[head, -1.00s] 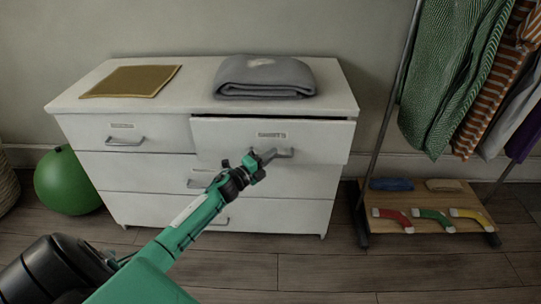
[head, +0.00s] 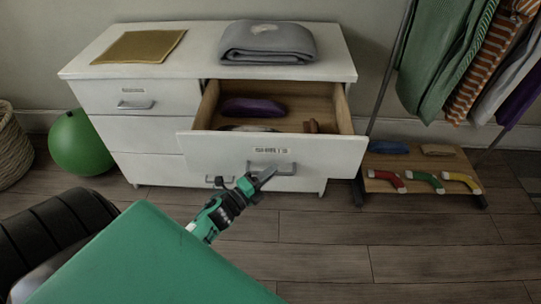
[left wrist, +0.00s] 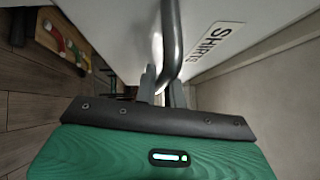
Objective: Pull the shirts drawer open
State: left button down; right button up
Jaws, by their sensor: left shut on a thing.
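The shirts drawer (head: 320,153) is the top right drawer of the white dresser (head: 140,136). It stands well out from the dresser, with its wooden inside showing. A label reading SHIRTS is on its front and also shows in the left wrist view (left wrist: 215,41). My left gripper (head: 260,182) is shut on the drawer's metal handle (head: 284,169). In the left wrist view the handle (left wrist: 172,40) passes between the fingers (left wrist: 163,92). A folded purple cloth (head: 253,107) and a small brown thing (head: 312,127) lie in the drawer. My right gripper is not in view.
A folded grey cloth (head: 268,43) and a mustard cloth (head: 140,46) lie on the dresser top. A green ball (head: 81,143) is at the left. A clothes rack with a low wooden shelf (head: 415,165) stands at the right. The floor in front is clear.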

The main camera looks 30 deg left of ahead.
pick_arm(q)
jog(key=shift+s+d, duration=0.35)
jog(key=shift+s, duration=0.25)
jog(key=shift+s+d, duration=0.35)
jog(key=shift+s, duration=0.2)
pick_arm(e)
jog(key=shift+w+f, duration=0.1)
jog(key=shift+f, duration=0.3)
pick_arm(q)
jog(key=c, duration=1.5)
grip_release()
jog(key=v, duration=1.3)
jog(key=shift+s, duration=0.4)
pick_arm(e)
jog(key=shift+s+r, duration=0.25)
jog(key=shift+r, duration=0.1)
pick_arm(q)
jog(key=shift+a+f, duration=0.1)
jog(key=shift+f, duration=0.05)
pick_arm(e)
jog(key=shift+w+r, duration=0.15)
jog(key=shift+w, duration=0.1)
pick_arm(q)
jog(key=shift+w, duration=0.1)
